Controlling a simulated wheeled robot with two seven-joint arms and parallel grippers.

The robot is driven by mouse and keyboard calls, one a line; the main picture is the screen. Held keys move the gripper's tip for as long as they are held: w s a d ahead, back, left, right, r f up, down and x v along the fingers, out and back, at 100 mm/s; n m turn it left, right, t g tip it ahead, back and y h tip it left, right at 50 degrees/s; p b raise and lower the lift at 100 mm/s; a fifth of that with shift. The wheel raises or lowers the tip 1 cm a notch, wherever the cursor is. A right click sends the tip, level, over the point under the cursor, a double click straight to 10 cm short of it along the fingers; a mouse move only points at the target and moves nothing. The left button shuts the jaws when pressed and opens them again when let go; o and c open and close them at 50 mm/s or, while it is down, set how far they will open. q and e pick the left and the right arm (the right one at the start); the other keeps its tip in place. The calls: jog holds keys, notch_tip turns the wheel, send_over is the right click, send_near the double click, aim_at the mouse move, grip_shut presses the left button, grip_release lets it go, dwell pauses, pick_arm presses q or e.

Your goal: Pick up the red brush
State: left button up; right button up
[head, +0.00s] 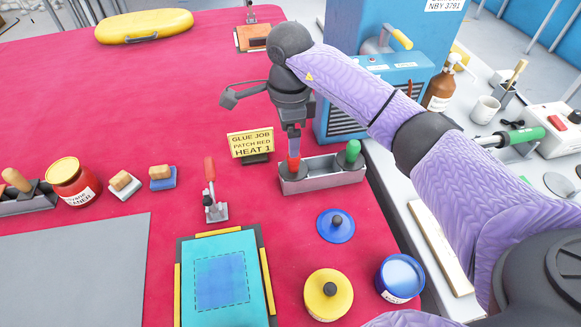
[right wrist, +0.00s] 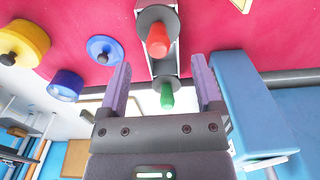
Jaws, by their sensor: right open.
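The red brush (head: 293,168) stands upright, handle up, in the left end of a grey metal holder (head: 325,180) on the red table. The green brush (head: 351,152) stands in the right end. My right gripper (head: 293,148) is at the red brush's top in the head view, partly covering it. In the right wrist view the open, empty jaws (right wrist: 160,70) point toward the holder. There the red handle (right wrist: 157,42) is beyond the fingertips, and the green handle (right wrist: 167,95) appears between the fingers. I cannot tell whether a finger touches the red handle. My left gripper is not in view.
A yellow sign (head: 250,142) stands just left of the holder. A blue machine (head: 375,90) stands behind it. A blue lidded disc (head: 335,226), a yellow tub (head: 328,295) and a blue tin (head: 400,278) are in front. A toggle clamp (head: 214,208) stands to the left.

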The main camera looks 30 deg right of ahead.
aim_at(294, 160)
jog(key=f, duration=0.2)
jog(key=f+b, duration=0.1)
jog(key=f, duration=0.4)
jog(key=shift+s+d+f+b, duration=0.1)
jog(key=shift+s+d+b, duration=0.2)
jog(key=shift+b, duration=0.05)
jog(key=shift+f, duration=0.15)
jog(key=c, duration=0.9)
grip_shut()
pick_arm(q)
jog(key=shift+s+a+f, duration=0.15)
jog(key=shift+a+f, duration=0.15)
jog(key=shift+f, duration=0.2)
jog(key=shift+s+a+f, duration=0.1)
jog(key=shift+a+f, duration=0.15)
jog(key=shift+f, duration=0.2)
